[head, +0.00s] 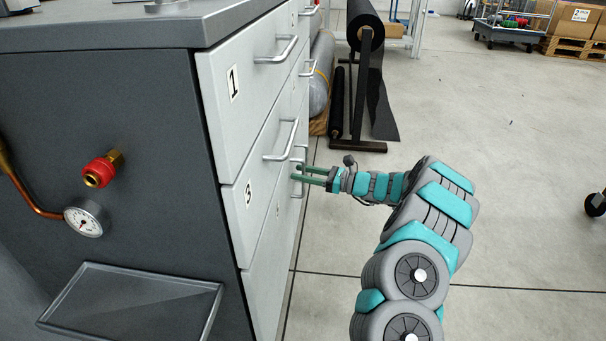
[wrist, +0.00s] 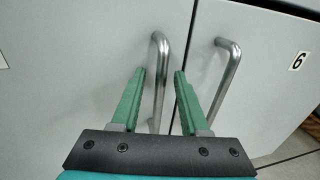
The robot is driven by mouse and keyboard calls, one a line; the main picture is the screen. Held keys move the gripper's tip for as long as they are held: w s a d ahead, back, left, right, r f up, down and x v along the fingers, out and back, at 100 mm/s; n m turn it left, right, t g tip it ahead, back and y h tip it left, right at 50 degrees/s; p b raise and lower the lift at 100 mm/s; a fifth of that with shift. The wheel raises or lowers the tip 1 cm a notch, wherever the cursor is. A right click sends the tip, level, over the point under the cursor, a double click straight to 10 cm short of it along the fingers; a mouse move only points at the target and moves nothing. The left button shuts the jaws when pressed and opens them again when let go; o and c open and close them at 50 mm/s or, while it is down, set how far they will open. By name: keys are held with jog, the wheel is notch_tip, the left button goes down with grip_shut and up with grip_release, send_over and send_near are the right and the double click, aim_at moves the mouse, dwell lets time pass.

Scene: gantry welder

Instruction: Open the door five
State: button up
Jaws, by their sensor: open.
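Door five is the light grey left-hand door (wrist: 85,65) in the wrist view, beside the door marked 6 (wrist: 265,60). Its own number is not readable there; only a scrap of a label shows at the left edge. Its upright metal bar handle (wrist: 158,50) stands near the seam between the two doors. My gripper (wrist: 160,73) is open, with the handle showing between its two green fingers. Whether either finger touches the bar cannot be told. In the head view my gripper (head: 296,173) is at the cabinet front, and the door appears shut.
Drawers 1 (head: 235,95) and 3 (head: 247,195) have protruding bar handles near my gripper. The neighbouring handle (wrist: 228,65) of door 6 stands close to the right finger. A roll stand (head: 365,85) is beyond the cabinet. The floor on the right is largely clear.

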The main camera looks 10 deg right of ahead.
grip_shut()
dwell(0.3)
dwell(1.1)
